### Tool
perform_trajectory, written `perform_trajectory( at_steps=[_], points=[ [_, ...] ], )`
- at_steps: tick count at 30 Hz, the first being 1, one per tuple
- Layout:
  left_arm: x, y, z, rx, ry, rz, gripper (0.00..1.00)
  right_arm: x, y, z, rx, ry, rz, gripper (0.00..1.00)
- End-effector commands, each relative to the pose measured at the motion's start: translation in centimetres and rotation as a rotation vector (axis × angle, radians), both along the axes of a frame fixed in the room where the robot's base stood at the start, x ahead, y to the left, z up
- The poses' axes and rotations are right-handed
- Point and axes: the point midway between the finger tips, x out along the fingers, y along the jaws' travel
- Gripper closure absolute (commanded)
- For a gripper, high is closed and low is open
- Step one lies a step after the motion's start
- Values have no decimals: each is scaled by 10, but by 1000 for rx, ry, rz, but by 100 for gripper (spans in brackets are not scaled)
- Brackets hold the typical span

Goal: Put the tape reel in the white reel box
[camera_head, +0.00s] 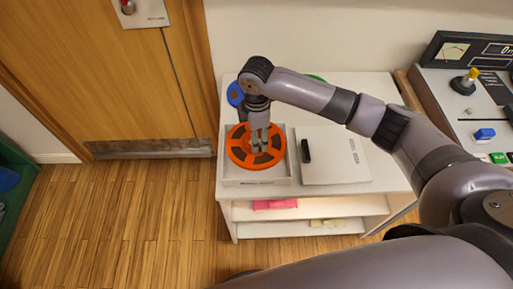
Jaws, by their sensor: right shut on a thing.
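The orange tape reel (238,157) with dark windows is over the open white reel box (230,180) at the left of the white table. My right gripper (260,146) points down over the reel's middle and is shut on it. The reel covers most of the box's inside; I cannot tell whether it rests on the box floor or hangs just above it. The box's white lid (335,165) appears to lie flat to the right, with a dark object (305,151) at its left edge. My left gripper is not in view.
A blue round object (235,94) and a partly hidden green one (314,78) are at the table's back. Pink (275,204) and cream (327,223) items lie on the shelf below. A control console (475,115) stands at right. Wooden floor (120,215) is clear at left.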

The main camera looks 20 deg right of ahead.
Motion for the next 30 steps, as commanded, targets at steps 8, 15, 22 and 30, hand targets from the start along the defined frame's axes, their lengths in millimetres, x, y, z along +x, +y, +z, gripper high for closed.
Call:
perform_trajectory(
  at_steps=[8,15,22,30],
  points=[
    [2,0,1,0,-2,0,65,0,1,-30,1,-1,0,90],
    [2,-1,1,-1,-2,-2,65,0,1,-63,0,-1,1,90],
    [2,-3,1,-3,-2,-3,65,1,0,-68,1,-3,1,90],
    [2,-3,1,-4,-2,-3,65,0,0,-71,0,-2,1,44]
  ],
)
